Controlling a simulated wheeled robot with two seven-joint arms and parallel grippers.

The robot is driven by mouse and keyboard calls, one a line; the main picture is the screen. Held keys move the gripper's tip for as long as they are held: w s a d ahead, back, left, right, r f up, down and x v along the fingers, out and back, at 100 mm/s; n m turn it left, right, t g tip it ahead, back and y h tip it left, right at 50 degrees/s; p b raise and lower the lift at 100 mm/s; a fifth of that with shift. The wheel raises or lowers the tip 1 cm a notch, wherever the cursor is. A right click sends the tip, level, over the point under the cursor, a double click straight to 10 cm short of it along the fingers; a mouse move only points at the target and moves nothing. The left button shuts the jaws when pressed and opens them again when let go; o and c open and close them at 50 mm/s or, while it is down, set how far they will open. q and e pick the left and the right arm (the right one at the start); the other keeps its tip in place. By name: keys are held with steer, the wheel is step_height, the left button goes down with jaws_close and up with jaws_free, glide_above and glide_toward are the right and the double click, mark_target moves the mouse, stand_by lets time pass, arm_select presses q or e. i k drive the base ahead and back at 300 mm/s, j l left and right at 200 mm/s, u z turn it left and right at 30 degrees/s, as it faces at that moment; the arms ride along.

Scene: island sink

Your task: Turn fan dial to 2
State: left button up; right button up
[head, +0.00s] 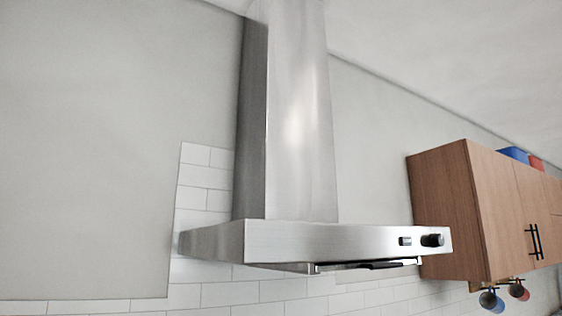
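The steel range hood (330,243) hangs on the wall in the middle of the head view, with its tall chimney (290,110) rising to the ceiling. A round black dial (432,240) sits near the right end of the hood's front panel. A smaller dark switch or button (405,241) is just left of it. Any numbers or pointer mark on the dial are too small to read, so its setting cannot be told. Neither of my grippers is in view.
A wooden wall cabinet (485,210) with black handles stands right of the hood, close to its right end. Mugs (491,300) hang beneath it, and blue (512,154) and red items rest on top. The space in front of the hood looks clear.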

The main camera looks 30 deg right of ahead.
mark_target(437, 240)
steer(key=z, duration=1.7)
